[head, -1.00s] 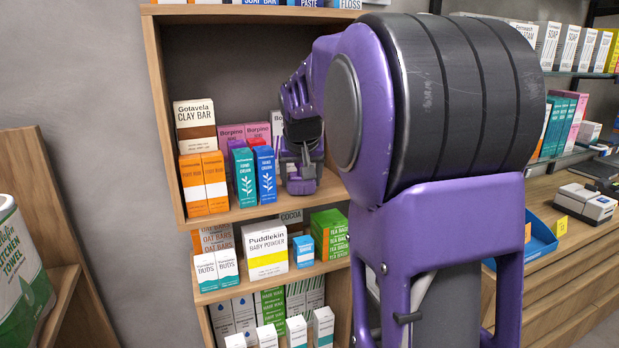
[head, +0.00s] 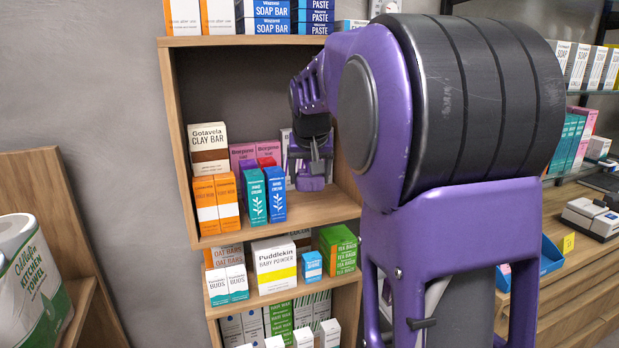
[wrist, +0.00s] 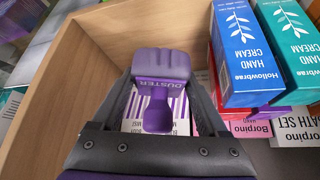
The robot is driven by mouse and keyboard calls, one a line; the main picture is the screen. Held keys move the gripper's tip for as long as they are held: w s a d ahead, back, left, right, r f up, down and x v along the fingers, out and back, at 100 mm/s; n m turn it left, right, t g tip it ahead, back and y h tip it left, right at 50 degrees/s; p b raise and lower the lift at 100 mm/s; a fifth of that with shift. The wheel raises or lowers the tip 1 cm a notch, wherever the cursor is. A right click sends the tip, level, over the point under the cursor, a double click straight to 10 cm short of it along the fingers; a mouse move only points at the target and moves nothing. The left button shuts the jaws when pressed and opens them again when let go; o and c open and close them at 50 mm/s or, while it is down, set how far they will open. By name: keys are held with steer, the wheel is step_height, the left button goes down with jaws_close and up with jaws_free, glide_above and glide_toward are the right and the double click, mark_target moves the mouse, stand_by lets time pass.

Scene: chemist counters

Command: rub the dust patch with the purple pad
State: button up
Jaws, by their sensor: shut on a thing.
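The purple pad (wrist: 160,64), marked DUSTER, is held between the fingers of my gripper (wrist: 158,100), which is shut on its handle. In the head view, my gripper (head: 311,163) reaches into the upper open shelf bay, right of the hand cream boxes, with the purple pad (head: 310,183) low in front of it. Whether the pad touches the shelf board I cannot tell. A white box with purple stripes (wrist: 183,116) shows behind the pad in the wrist view. I cannot make out the dust patch in either view.
Blue (head: 276,194) and teal (head: 254,196) hand cream boxes stand close left of my gripper. Orange boxes (head: 215,203) and a clay bar box (head: 208,149) are further left. The bay's wooden side wall (wrist: 75,70) is close on the pad's other side. Bare shelf board (head: 325,208) shows in front.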

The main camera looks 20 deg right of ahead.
steer(key=shift+r, duration=0.2)
steer(key=shift+r+p, duration=0.35)
steer(key=shift+r, duration=1.15)
steer(key=shift+s, duration=0.1)
